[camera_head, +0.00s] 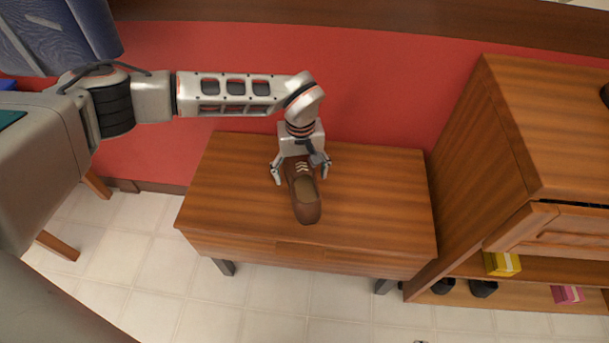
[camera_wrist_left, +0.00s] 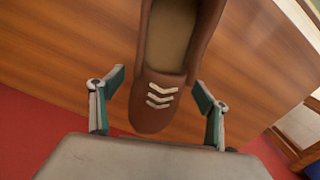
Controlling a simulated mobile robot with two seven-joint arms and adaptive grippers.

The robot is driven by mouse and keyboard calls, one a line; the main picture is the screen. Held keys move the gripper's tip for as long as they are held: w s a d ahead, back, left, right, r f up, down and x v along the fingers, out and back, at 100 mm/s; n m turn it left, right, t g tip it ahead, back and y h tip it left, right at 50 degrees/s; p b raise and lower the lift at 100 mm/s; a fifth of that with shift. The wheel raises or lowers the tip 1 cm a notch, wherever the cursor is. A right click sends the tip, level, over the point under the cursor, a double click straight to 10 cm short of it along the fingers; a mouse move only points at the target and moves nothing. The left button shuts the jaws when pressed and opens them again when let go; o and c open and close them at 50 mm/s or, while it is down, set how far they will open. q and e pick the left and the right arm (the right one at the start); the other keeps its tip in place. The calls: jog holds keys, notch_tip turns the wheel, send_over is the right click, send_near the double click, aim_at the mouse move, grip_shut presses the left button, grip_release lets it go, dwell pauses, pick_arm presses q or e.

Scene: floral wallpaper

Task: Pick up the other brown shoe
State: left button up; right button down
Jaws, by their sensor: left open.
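One brown shoe (camera_head: 307,207) with pale laces lies on the wooden bench (camera_head: 225,187), its toe toward the wall and its heel toward the front edge. My left gripper (camera_head: 300,177) is over the toe end, open, with one finger on each side of the shoe. In the left wrist view the shoe (camera_wrist_left: 158,100) lies between the two spread fingers, and a gap shows on each side. No second brown shoe shows in either view. My right gripper is not in view.
A wooden cabinet (camera_head: 560,125) stands to the right of the bench. Its lower shelf holds a yellow box (camera_head: 502,263), dark shoes (camera_head: 484,288) and a pink item (camera_head: 566,294). A red wall (camera_head: 390,90) is behind. The bench top beside the shoe is clear.

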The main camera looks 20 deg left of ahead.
pick_arm(q)
jog(key=shift+w+r, duration=0.1)
jog(key=c, duration=1.5)
jog(key=shift+o, duration=0.2)
